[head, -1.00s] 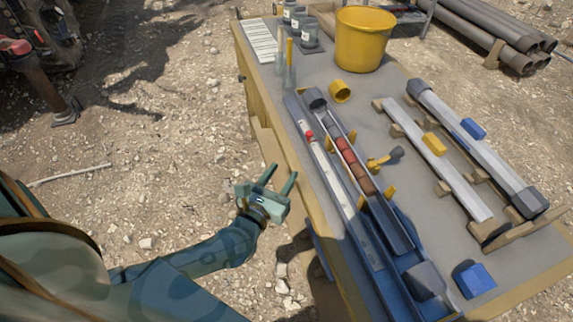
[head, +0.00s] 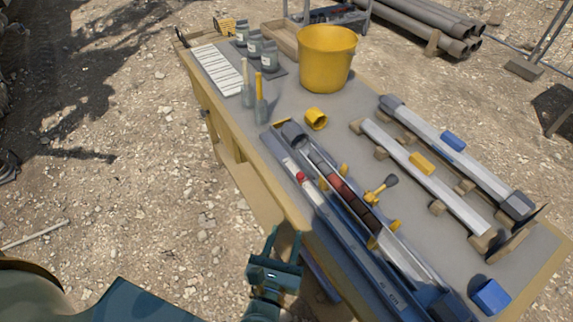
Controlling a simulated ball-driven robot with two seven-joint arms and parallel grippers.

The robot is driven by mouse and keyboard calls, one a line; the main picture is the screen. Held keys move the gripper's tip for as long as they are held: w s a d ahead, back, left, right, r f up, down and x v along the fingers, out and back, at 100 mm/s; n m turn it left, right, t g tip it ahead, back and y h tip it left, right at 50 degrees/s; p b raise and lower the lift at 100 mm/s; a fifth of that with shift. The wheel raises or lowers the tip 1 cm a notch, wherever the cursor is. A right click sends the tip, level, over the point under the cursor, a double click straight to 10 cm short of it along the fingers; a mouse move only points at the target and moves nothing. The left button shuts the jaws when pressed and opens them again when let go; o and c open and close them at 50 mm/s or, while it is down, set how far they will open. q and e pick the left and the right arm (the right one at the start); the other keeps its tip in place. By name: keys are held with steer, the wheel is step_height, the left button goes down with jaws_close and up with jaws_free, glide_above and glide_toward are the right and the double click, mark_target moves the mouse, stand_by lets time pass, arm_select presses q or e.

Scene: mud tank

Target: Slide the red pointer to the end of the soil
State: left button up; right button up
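The red pointer (head: 301,177) sits on the pale scale rail (head: 318,201) along the near side of the sampler trough. The reddish-brown soil core (head: 340,184) lies in the trough (head: 294,132) beside the rail, with darker soil toward its lower right end. My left gripper (head: 285,232) is open and empty, off the table's near left edge, below the pointer in the picture and apart from it. My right gripper is not in view.
A yellow-handled tool (head: 380,189) lies right of the trough. Two pale tubes on wooden supports lie farther right, and a blue block (head: 490,296) sits at the front.

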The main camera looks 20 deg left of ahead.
arm_select(q)
glide_toward(300, 179)
steer(key=w, duration=0.5)
steer(key=w+a, duration=0.1)
steer(key=w, duration=0.2)
steer(key=shift+w+f, duration=0.15)
steer(key=shift+w, duration=0.5)
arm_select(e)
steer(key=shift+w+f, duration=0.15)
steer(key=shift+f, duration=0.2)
arm_select(q)
jaws_close()
steer(key=shift+s+d, duration=0.1)
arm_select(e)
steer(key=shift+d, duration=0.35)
